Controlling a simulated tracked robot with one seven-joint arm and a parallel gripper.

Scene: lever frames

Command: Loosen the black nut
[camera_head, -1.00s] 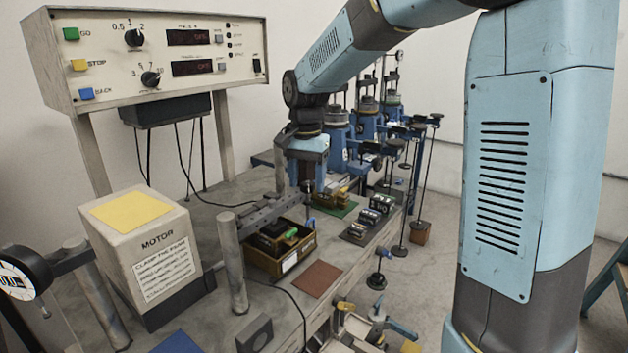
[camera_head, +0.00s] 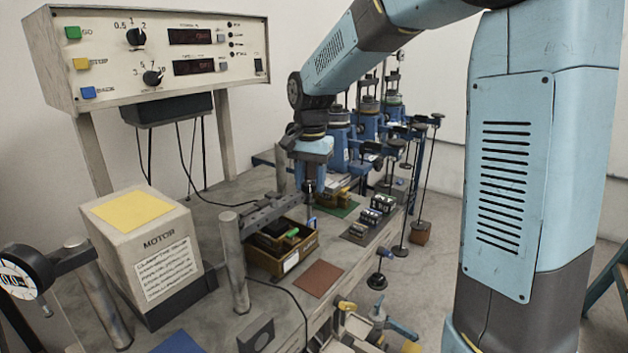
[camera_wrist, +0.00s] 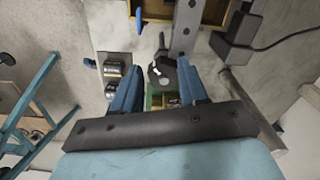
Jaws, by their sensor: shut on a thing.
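My gripper (camera_wrist: 160,82) shows in the wrist view with its two blue fingers on either side of a dark six-sided piece, the black nut (camera_wrist: 162,70). The gripper is shut on the nut. A grey metal bar (camera_wrist: 187,30) runs away just beyond the nut. In the head view my gripper (camera_head: 309,185) points down by the far end of the dark perforated bar (camera_head: 268,212). The nut cannot be made out there, being small and behind my gripper.
A wooden tray (camera_head: 262,264) with tools lies in front of the bar. An upright metal post (camera_head: 233,262) and the motor box (camera_head: 150,255) stand to the left. Blue machines with hanging weights stand behind my gripper. A brown mat (camera_head: 318,278) lies flat near the bench edge.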

